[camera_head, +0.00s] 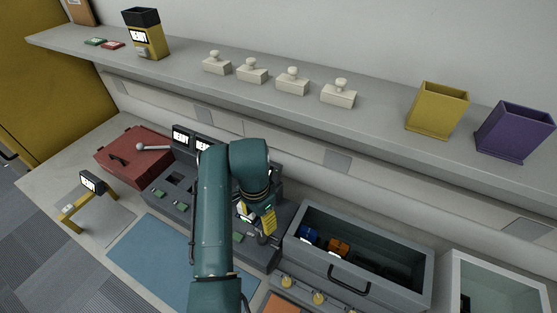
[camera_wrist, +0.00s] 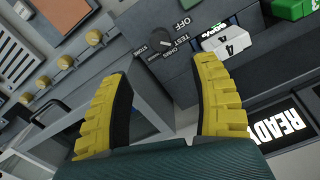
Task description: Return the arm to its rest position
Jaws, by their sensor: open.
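My arm (camera_head: 212,220) is teal and reaches out over the counter, bent down at its end. My gripper (camera_head: 264,222) points down over the right end of the grey console (camera_head: 180,208). In the wrist view my gripper (camera_wrist: 165,72) has its two yellow fingers spread wide, with nothing between them. The arm hides part of the console in the head view.
An open grey drawer bin (camera_head: 365,287) holding blue and orange items stands right of my gripper, beside a whitish bin (camera_head: 450,275). A red case (camera_head: 132,155) and blue mat (camera_head: 160,262) lie left. A shelf (camera_head: 385,118) with stamps and two cups runs above the counter.

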